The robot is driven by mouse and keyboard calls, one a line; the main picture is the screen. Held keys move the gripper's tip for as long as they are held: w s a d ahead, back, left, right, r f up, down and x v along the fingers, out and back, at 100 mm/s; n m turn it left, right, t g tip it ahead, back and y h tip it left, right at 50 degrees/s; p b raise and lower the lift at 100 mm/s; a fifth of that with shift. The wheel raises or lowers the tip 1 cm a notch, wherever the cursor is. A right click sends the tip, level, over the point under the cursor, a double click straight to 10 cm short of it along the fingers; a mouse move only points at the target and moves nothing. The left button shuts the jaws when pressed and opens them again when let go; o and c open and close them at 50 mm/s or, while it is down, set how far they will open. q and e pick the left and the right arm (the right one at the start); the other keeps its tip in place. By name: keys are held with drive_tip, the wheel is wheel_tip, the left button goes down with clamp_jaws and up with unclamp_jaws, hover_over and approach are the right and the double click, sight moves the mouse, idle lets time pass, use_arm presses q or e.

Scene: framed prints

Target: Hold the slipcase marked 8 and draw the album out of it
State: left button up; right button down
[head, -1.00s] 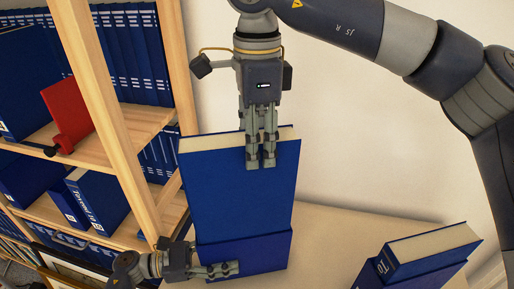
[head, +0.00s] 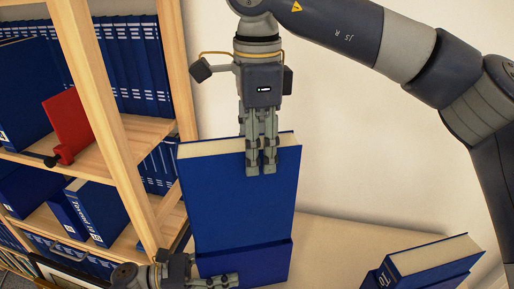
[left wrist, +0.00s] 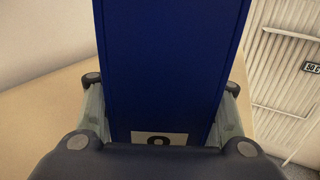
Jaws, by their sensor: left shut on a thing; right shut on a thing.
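The blue album (head: 240,205) stands upright with most of its height showing above the blue slipcase (head: 255,265); its lower end is hidden inside. My right gripper (head: 261,172) comes from above and is shut on the album's top edge, fingers lying down its front cover. My left gripper (head: 232,281) is low in the head view, shut on the slipcase from the left. In the left wrist view the slipcase (left wrist: 165,70) lies between my left gripper's two fingers (left wrist: 162,112). A white label (left wrist: 160,138) on it shows part of a dark number, its lower part hidden.
A wooden bookshelf (head: 100,130) with blue volumes and a red bookend (head: 68,125) stands close on the left. Another blue cased volume (head: 425,262) lies at the lower right on the pale surface (head: 335,245). The wall behind is bare.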

use_arm(q)
drive_tip(key=shift+s+f, duration=0.1)
drive_tip(key=o, duration=1.2)
drive_tip(key=shift+o, duration=0.8)
